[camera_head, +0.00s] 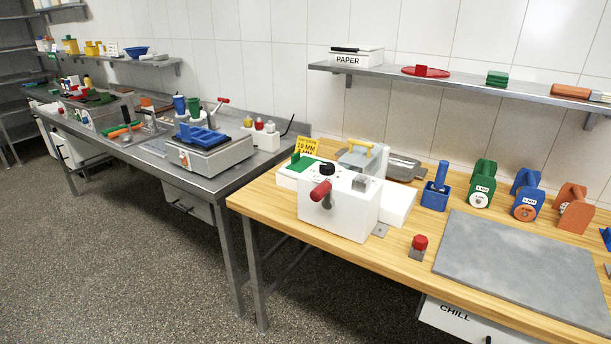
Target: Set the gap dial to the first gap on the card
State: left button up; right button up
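A white machine (345,215) stands at the left part of the wooden table. A black round knob (327,168), which looks like the gap dial, sits on its top; its setting is too small to read. A red-handled crank (320,191) is on its front. A yellow card (306,146) stands behind the machine's left side. It has a small top line that I cannot read and a large line that looks like "10 MM"; its lower part is partly hidden. Neither of my grippers is in view.
A grey slab (530,262) covers the table's right front. A red-topped block (418,247) stands between it and the machine. Green (481,185), blue (526,197) and orange (573,212) labelled holders stand behind it. A shelf (470,84) hangs above. A steel counter stands left.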

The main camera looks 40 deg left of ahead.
aim_at(327, 168)
jog(key=u, duration=0.05)
jog(key=k, duration=0.1)
jog(key=u, duration=1.25)
